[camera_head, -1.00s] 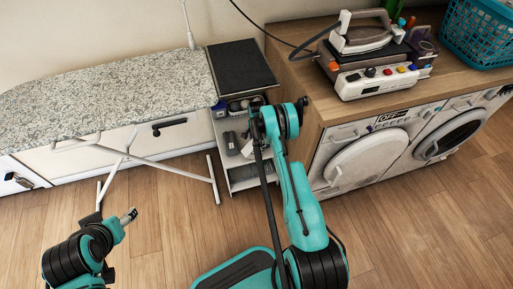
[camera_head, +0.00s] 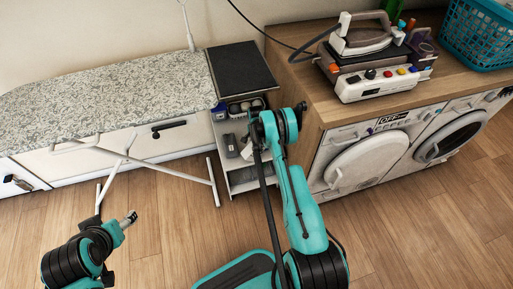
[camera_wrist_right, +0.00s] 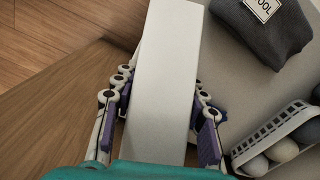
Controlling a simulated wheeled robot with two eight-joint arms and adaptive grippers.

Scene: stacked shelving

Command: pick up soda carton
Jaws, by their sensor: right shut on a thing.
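The soda carton (camera_wrist_right: 168,70) shows in the right wrist view as a long plain white box, running from the palm to the top edge. My right gripper (camera_wrist_right: 158,118) is shut on it, with purple-padded fingers along both sides. In the head view, my right arm's wrist blocks most of the view of this gripper (camera_head: 250,135) at the front of the narrow shelf unit (camera_head: 228,182); the carton is hard to make out there. My left gripper (camera_head: 130,217) is at the lower left, far from the shelf, too small to read its opening.
Balls in a white basket (camera_wrist_right: 270,137) and a dark folded cloth (camera_wrist_right: 268,35) lie right of the carton. The ironing board (camera_head: 110,90) stands left of the shelf. The wooden counter (camera_head: 300,75) with an iron (camera_head: 362,35) is right. Floor in front is clear.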

